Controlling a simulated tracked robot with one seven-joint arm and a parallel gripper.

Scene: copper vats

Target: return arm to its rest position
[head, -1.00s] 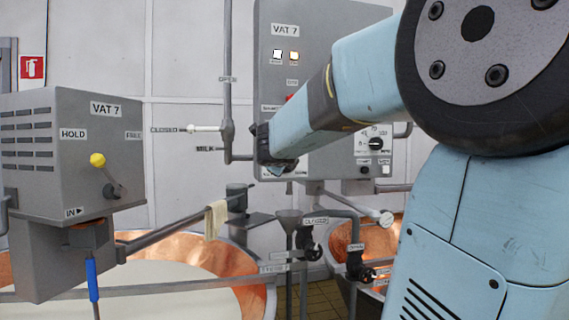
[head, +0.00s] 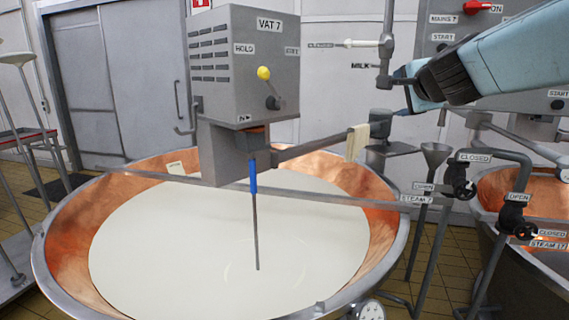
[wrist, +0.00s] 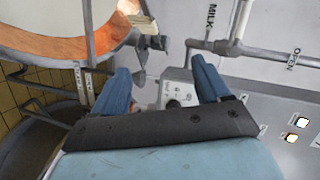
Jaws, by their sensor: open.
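My arm (head: 520,62) reaches in from the right edge of the head view, blue with a dark wrist, stretched out to the left. My gripper (head: 402,94) is at its end, in front of the pale wall panels and close to the milk pipe. In the wrist view my gripper (wrist: 163,82) shows two blue fingers spread apart with nothing between them. The grey control box (wrist: 172,92) shows behind the gap. The arm's base is out of view.
The copper vat (head: 70,238), full of white liquid, fills the lower left. A cloth (head: 357,142) hangs on a bar. Valve pipes (head: 485,155) and a milk pipe (head: 386,50) stand near the arm.

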